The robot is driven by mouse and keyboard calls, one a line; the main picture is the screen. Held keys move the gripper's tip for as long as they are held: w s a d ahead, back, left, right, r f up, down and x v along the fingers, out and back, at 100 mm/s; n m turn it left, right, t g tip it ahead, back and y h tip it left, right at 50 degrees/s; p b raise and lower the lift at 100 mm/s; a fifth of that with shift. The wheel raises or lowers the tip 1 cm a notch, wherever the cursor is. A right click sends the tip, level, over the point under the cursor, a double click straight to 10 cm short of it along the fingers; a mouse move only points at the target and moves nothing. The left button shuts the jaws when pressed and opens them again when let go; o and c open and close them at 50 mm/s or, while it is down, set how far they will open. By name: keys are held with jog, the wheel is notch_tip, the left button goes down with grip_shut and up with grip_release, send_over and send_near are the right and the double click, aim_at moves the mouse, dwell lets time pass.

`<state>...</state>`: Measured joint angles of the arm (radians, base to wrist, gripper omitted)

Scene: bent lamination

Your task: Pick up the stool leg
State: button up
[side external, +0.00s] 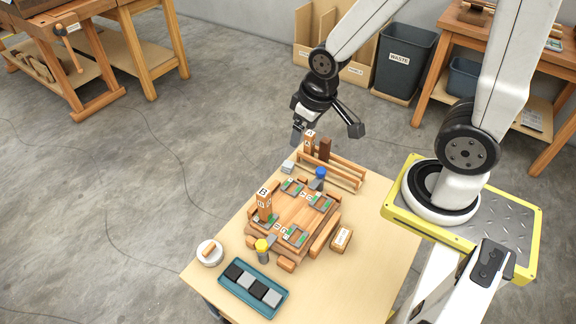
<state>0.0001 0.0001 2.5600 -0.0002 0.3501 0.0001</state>
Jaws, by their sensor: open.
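My gripper (327,131) is open and empty above the back of the work table, its two fingers spread wide. Just below it stands a wooden rack (345,178) with long rails. An orange-brown leg-like block (309,143) with a white letter tag stands upright at the rack's left end, close under the left finger. A darker brown upright piece (324,149) stands beside it to the right. Another leg-like block marked B (264,204) stands upright on the left of a square wooden fixture (294,208). I cannot tell which upright piece is the stool leg.
The fixture carries green-marked corner pieces, a blue-topped post (320,173) and a yellow-topped post (262,247). A teal tray (277,309) of dark and grey blocks and a round white dish (209,253) are at the front.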

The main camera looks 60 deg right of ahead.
dwell(0.3)
jog(key=shift+o, duration=0.5)
jog(key=w+d+f, duration=0.4)
jog(key=w+d, duration=0.2)
jog(key=w, duration=0.3)
jog(key=t, duration=0.2)
send_over(312, 134)
jog(key=s, duration=0.2)
notch_tip(312, 134, down, 26)
jog(key=shift+s+d+r, duration=0.1)
jog(key=shift+d, duration=0.05)
